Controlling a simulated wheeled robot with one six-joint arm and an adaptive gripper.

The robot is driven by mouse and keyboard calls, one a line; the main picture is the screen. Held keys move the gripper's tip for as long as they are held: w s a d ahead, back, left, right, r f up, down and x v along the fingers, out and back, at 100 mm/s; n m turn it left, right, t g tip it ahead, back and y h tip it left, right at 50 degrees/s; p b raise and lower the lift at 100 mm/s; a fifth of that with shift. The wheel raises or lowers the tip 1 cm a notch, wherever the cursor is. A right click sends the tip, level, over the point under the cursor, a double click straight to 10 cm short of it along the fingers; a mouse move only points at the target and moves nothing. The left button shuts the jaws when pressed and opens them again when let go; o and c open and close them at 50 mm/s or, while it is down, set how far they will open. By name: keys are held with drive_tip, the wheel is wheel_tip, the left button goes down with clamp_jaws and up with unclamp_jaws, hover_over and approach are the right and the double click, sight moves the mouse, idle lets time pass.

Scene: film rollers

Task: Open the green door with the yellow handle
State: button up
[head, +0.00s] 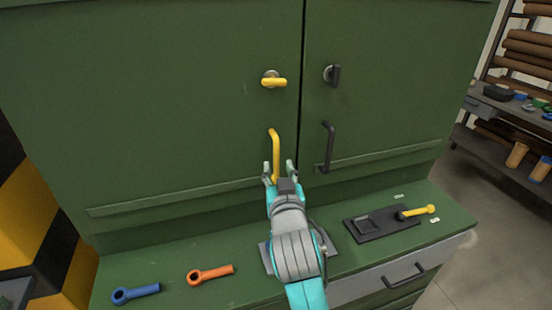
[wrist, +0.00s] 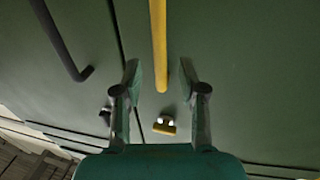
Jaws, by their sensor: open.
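The green door (head: 150,110) on the left of the cabinet is shut. It carries an upright yellow handle (head: 275,150) near its right edge and a yellow latch knob (head: 274,82) above that, turned sideways. My gripper (head: 279,171) is open at the lower part of the yellow handle, one finger on each side of it. In the wrist view the handle (wrist: 158,45) runs between the two spread fingertips (wrist: 160,78), with a gap on both sides. How deep it sits between the fingers is hard to tell. The yellow knob also shows there (wrist: 165,128).
The right green door (head: 400,90) has a black handle (head: 327,148) and a black knob (head: 332,75). On the ledge below lie a blue tool (head: 135,293), an orange tool (head: 210,275) and a black plate (head: 380,228) with a yellow lever (head: 417,212). Shelving stands at right.

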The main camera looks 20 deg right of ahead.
sight(277, 161)
drive_tip(key=shift+w+d, duration=0.2)
drive_tip(key=shift+w, duration=0.65)
drive_tip(key=shift+w+d, duration=0.15)
drive_tip(key=shift+w, duration=0.75)
drive_tip(key=shift+w+d, duration=0.2)
drive_tip(key=shift+w, duration=0.65)
clamp_jaws()
